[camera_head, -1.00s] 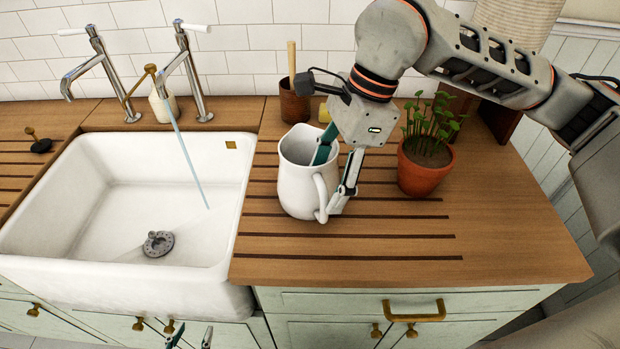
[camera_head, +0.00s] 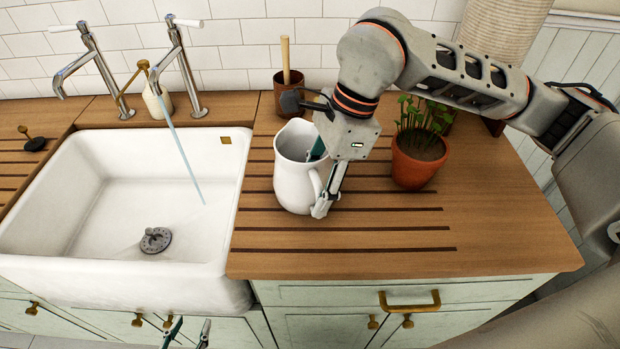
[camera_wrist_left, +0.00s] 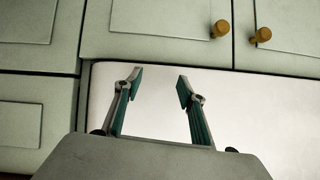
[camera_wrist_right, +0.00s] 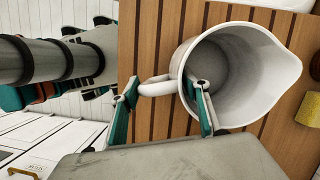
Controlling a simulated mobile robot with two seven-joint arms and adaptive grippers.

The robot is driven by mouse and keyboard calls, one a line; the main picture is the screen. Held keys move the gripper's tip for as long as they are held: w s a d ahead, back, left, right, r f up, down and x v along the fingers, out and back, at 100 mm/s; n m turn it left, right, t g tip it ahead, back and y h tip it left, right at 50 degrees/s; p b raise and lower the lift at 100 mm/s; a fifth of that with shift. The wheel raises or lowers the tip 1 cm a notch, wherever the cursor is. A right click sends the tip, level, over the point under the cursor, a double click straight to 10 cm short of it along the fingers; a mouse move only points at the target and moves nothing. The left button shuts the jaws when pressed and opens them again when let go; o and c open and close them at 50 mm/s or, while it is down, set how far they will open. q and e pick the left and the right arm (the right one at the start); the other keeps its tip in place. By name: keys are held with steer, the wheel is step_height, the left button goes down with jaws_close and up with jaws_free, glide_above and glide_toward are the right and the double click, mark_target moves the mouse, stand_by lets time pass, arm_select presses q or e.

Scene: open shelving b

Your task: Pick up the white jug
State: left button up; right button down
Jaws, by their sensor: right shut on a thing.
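The white jug (camera_head: 292,185) stands upright on the grooved wooden counter, right of the sink. Its handle faces my right gripper (camera_head: 323,184). In the right wrist view the jug (camera_wrist_right: 262,60) shows its open, empty mouth, with the spout to the right. My right gripper (camera_wrist_right: 165,95) is shut on the jug's handle side, with one finger inside the mouth and the other outside by the handle. My left gripper (camera_head: 187,334) is low in front of the sink cabinet. In the left wrist view it (camera_wrist_left: 160,82) is open and empty.
A potted plant (camera_head: 418,160) stands close right of the jug. A brown pot with a wooden handle (camera_head: 291,100) stands behind it. The white sink (camera_head: 60,200) with taps is to the left. The counter's front right is clear.

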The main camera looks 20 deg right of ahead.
steer(key=shift+r, duration=0.15)
step_height(320, 180, up, 20)
stand_by(0.7)
steer(key=shift+f, duration=0.2)
stand_by(0.4)
